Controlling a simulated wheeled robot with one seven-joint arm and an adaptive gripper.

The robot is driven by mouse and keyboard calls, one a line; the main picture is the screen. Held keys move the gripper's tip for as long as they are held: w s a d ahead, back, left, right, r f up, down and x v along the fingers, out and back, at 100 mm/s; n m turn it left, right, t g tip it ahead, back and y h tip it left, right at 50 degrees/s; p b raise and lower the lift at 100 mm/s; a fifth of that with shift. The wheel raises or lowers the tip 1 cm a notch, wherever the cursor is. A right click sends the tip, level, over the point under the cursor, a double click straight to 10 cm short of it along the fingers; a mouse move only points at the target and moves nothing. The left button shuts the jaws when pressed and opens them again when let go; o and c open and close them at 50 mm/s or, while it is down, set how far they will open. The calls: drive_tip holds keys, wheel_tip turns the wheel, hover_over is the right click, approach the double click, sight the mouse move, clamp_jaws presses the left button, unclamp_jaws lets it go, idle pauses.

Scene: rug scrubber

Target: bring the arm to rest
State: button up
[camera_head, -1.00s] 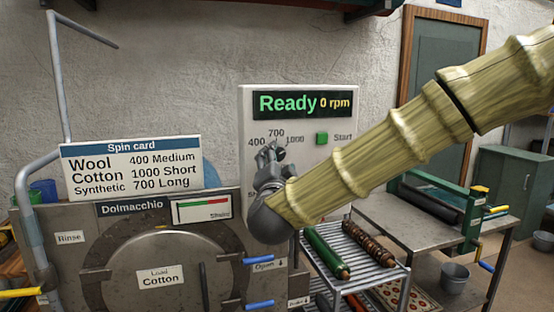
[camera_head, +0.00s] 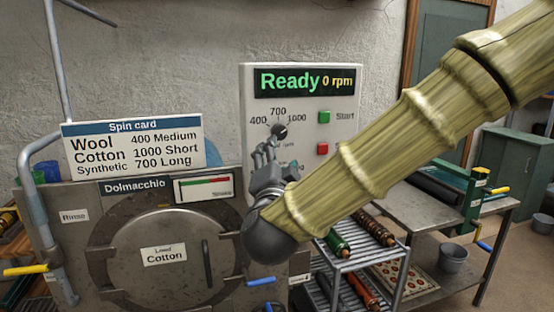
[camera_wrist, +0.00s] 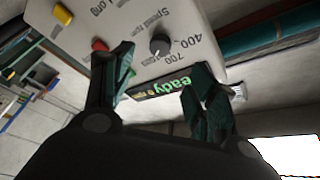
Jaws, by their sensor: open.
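My arm, with a bamboo-like look, reaches in from the right in the head view. My gripper (camera_head: 264,160) is in front of the control panel (camera_head: 348,82), just below the speed dial (camera_head: 279,131). In the wrist view my gripper (camera_wrist: 160,95) has its two dark green fingers spread wide with nothing between them. The dial (camera_wrist: 160,44) shows beyond the fingers, apart from them. The panel's display (camera_head: 304,81) reads "Ready 0 rpm". My arm hides the lower part of the panel.
A spin card (camera_head: 133,144) stands on the Dolmacchio machine (camera_head: 60,200), whose round door (camera_head: 160,275) is labelled Cotton. Start (camera_head: 324,117) and red (camera_head: 322,149) buttons are on the panel. A wire rack (camera_head: 345,262) with rollers and a metal table (camera_head: 425,215) stand to the right.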

wheel_tip(320, 180, down, 22)
drive_tip(key=w+d+r+n+g+y, duration=0.1)
drive_tip(key=w+d+n+g+y, duration=0.1)
drive_tip(key=d+n+g, duration=0.15)
drive_tip(key=s+d+f+n+g, duration=0.1)
drive_tip(key=s+d+f+g, duration=0.2)
drive_tip(key=f, duration=0.8)
drive_tip(key=s+d+f+n+g, duration=0.1)
drive_tip(key=s+f+n+g, duration=0.2)
drive_tip(key=f, duration=0.9)
drive_tip(key=s+d+f+g, duration=0.3)
drive_tip(key=s+d+f, duration=0.1)
drive_tip(key=s+f, duration=0.6)
drive_tip(key=s+d+f+n+g, duration=0.1)
drive_tip(key=s+d+f, duration=0.3)
drive_tip(key=s, duration=0.4)
drive_tip(key=s+d+f+n+g+h, duration=0.1)
drive_tip(key=s+d+f+g, duration=0.3)
drive_tip(key=s, duration=0.5)
drive_tip(key=s+d+f+n+g, duration=0.1)
drive_tip(key=s+d+f, duration=0.3)
drive_tip(key=s+f, duration=0.4)
drive_tip(key=shift+s+g, duration=0.2)
drive_tip(key=shift+g, duration=0.55)
